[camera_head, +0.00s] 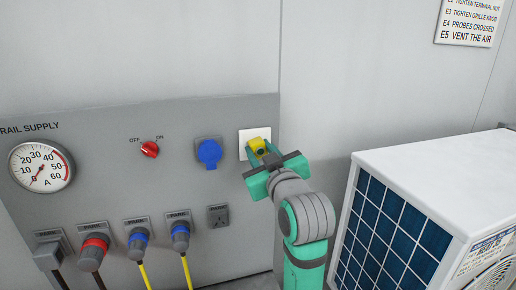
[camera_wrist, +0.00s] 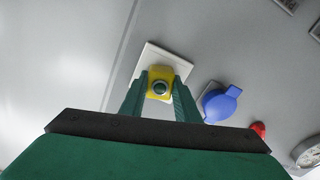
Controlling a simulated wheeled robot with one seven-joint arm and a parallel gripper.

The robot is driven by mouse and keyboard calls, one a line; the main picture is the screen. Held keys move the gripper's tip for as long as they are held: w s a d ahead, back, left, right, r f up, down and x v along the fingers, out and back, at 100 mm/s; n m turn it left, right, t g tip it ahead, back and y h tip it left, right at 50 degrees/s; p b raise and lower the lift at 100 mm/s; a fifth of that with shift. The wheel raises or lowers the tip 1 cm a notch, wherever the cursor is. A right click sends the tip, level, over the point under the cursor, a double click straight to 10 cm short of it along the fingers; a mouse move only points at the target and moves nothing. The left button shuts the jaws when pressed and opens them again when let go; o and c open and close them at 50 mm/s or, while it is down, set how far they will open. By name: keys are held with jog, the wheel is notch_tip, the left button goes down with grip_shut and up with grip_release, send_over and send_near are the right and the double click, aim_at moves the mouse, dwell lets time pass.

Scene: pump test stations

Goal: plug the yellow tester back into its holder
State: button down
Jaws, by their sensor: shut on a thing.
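The yellow tester (camera_head: 257,146) is a small yellow block at the white square plate (camera_head: 246,134) on the grey panel. In the wrist view the tester (camera_wrist: 153,93) has a round dark-green button with a pale ring facing me, and the white plate (camera_wrist: 176,62) lies behind it. My gripper (camera_head: 265,154) is shut on the tester. In the wrist view my gripper's green fingers (camera_wrist: 159,90) are on either side of it. The tester hides its own back, so I cannot tell whether it is seated in the plate or just in front of it.
Left of the plate are a blue capped socket (camera_head: 209,153), a red OFF/ON knob (camera_head: 149,149) and a gauge (camera_head: 41,167). Several plugs with cables sit in parking sockets below, beside an empty grey socket (camera_head: 218,216). A white unit with a dark blue grille (camera_head: 392,222) stands at right.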

aim_at(260, 152)
jog(key=shift+s+f, duration=0.1)
jog(key=shift+s, duration=0.05)
jog(key=shift+s+d, duration=0.45)
jog(key=shift+s+a, duration=0.45)
jog(key=shift+a, duration=0.05)
jog(key=shift+s+d, duration=0.75)
jog(key=shift+s, duration=0.25)
jog(key=shift+s, duration=0.15)
jog(key=shift+s+d, duration=0.35)
jog(key=shift+s, duration=0.05)
jog(key=shift+s+a, duration=0.25)
jog(key=shift+a, duration=0.25)
jog(key=shift+d, duration=0.2)
